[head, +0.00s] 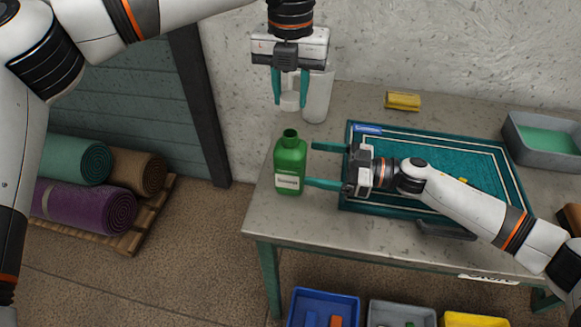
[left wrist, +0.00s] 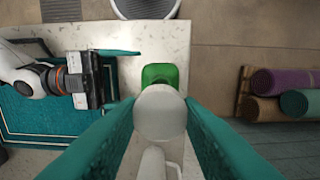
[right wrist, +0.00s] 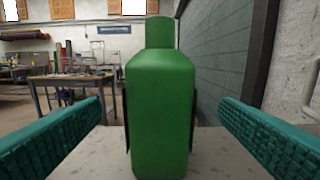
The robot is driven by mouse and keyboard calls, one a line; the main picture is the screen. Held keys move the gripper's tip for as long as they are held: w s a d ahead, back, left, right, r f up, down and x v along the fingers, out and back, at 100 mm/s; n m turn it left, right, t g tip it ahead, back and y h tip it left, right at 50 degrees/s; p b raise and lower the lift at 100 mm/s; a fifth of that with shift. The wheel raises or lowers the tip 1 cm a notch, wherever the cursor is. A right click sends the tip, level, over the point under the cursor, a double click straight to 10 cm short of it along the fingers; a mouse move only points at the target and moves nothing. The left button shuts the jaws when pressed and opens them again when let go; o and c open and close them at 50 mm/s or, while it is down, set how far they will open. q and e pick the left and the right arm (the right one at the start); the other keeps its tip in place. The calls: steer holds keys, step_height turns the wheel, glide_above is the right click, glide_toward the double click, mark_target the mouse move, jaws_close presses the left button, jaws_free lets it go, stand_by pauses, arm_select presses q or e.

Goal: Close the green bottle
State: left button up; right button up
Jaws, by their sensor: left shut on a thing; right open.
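The green bottle (head: 290,165) stands upright and uncapped on the left end of the table, a pale label on its front. It fills the middle of the right wrist view (right wrist: 160,110). My left gripper (head: 290,102) points down above it, shut on a white cap (head: 290,100), held clear of the neck.
A white container (head: 317,95) stands behind the bottle. A teal rug (head: 440,150) lies on the table (head: 275,222), with a yellow block (head: 403,101) behind it and a grey tray (head: 545,143) at right. Coloured bins (head: 323,300) sit below the front edge.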

mark_target(285, 158)
steer(key=a, duration=0.2)
steer(key=w+a, duration=0.1)
steer(key=a, duration=0.4)
steer(key=shift+w+a, duration=0.3)
steer(key=shift+a, duration=0.1)
steer(key=c, duration=1.5)
arm_select(q)
steer(key=shift+f, duration=2.45)
steer(key=shift+f, duration=0.15)
steer(key=shift+f, duration=0.75)
steer(key=shift+f, duration=0.6)
